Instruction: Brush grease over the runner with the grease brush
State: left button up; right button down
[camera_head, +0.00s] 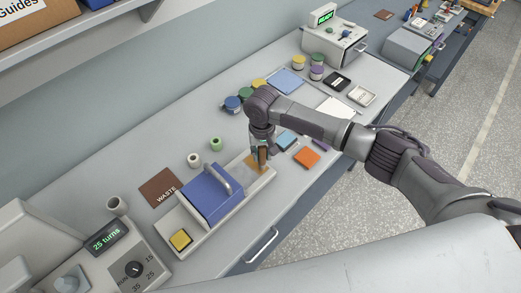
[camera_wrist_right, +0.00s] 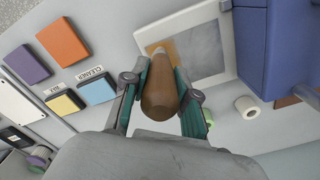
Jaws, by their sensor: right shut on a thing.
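My right gripper (camera_head: 262,150) points down over the right end of a long pale tray (camera_head: 180,239). In the wrist view my right gripper (camera_wrist_right: 161,92) is shut on the thick brown handle of the grease brush (camera_wrist_right: 160,88). The brush end points at a tan patch (camera_wrist_right: 168,48) beside a grey flat surface (camera_wrist_right: 197,52) in a pale frame, probably the runner. Whether the bristles touch it is hidden by the handle. In the head view the tan patch (camera_head: 254,160) shows beside the gripper. My left gripper is not in view.
A blue block with a handle (camera_head: 213,192) stands on the tray next to the grey surface. Orange (camera_head: 306,157) and blue (camera_head: 286,140) pads lie right of the gripper. Several spools stand behind it. A "25 turns" machine (camera_head: 125,265) is at lower left.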

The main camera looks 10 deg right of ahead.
jog(key=shift+r, duration=2.25)
jog(key=shift+w+a, duration=0.1)
